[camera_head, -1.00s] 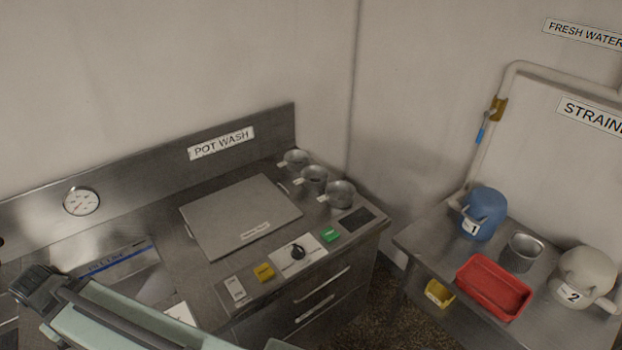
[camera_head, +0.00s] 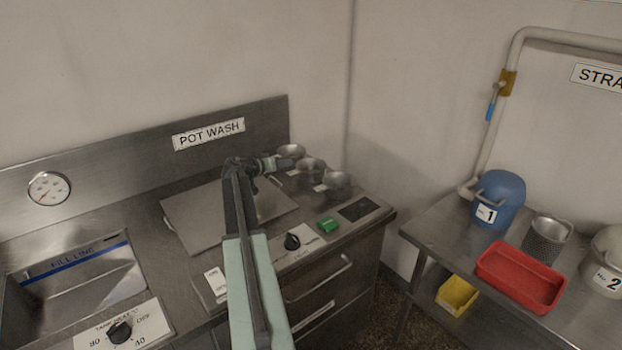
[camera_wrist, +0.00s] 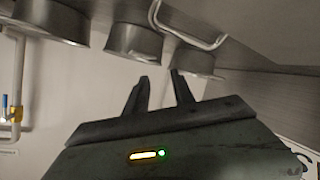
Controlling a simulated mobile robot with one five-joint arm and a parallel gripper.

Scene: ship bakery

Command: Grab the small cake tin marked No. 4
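Three small grey metal tins stand in a row at the back right of the pot wash counter: a back tin (camera_head: 291,151), a middle tin (camera_head: 311,169) and a front tin (camera_head: 337,184). They have small pale tags whose marks are too small to read, so I cannot tell which is No. 4. My gripper (camera_head: 287,162) is beside the back and middle tins, on their left. In the wrist view, its two fingers (camera_wrist: 159,76) are apart with nothing between them. Three tins show beyond: one at the left (camera_wrist: 52,20), one in the middle (camera_wrist: 134,42) and a smaller one (camera_wrist: 195,61).
A flat grey lid (camera_head: 190,222) lies left of the tins, under my arm. A black knob (camera_head: 292,242) and green switch (camera_head: 327,224) line the counter front. A side table holds a blue jug (camera_head: 500,198), a red tray (camera_head: 520,277) and a perforated cup (camera_head: 546,240).

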